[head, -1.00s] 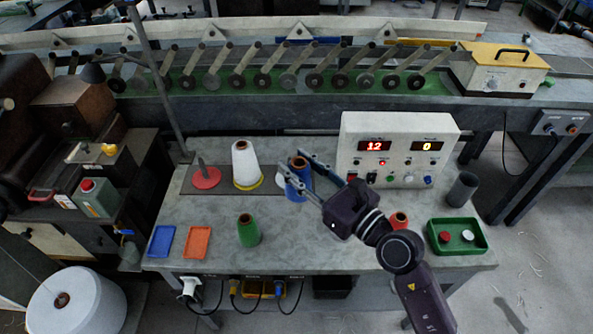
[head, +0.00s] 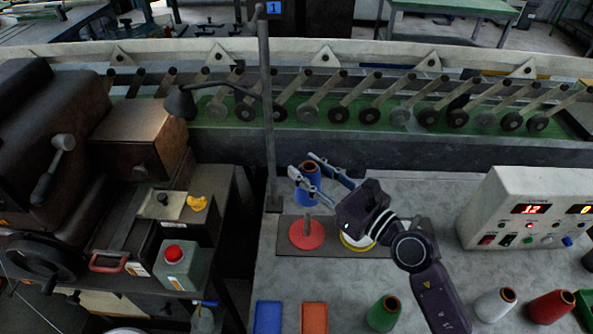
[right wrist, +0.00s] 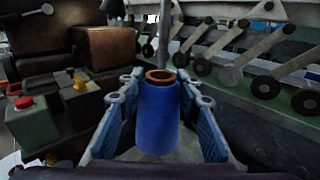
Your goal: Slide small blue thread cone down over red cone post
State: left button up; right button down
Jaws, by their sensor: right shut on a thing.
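The blue thread cone (head: 307,190), with a brown tube top, stands upright between the fingers of my right gripper (head: 309,177). The right gripper is shut on it. In the right wrist view the blue cone (right wrist: 158,118) sits between the blue finger pads (right wrist: 165,112). The red cone post (head: 306,234) is a red disc with a grey upright peg on a dark plate. In the head view the held cone appears just beyond the peg, apart from it; its exact height is hard to tell. My left gripper is not in view.
A yellow-rimmed disc (head: 357,245) is right of the red post, partly hidden by my gripper. A tall lamp pole (head: 268,130) stands close behind left. Green (head: 384,314), white (head: 494,306) and red (head: 551,306) cones stand in front. A control box (head: 530,208) is at right.

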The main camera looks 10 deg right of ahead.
jog(key=shift+r, duration=0.1)
jog(key=shift+s+d+r, duration=0.1)
jog(key=shift+s+d, duration=0.05)
jog(key=shift+d, duration=0.05)
jog(key=shift+f+b, duration=0.65)
jog(key=shift+f, duration=0.3)
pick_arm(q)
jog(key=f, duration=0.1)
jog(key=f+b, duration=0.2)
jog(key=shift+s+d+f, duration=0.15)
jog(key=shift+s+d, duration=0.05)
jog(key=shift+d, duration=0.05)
pick_arm(e)
notch_tip(320, 180, down, 3)
jog(key=shift+r, duration=0.1)
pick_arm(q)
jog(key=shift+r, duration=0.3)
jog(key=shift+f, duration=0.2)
pick_arm(e)
jog(key=shift+f, duration=0.2)
dwell(0.3)
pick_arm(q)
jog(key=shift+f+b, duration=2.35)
pick_arm(e)
jog(key=shift+f, duration=2.75)
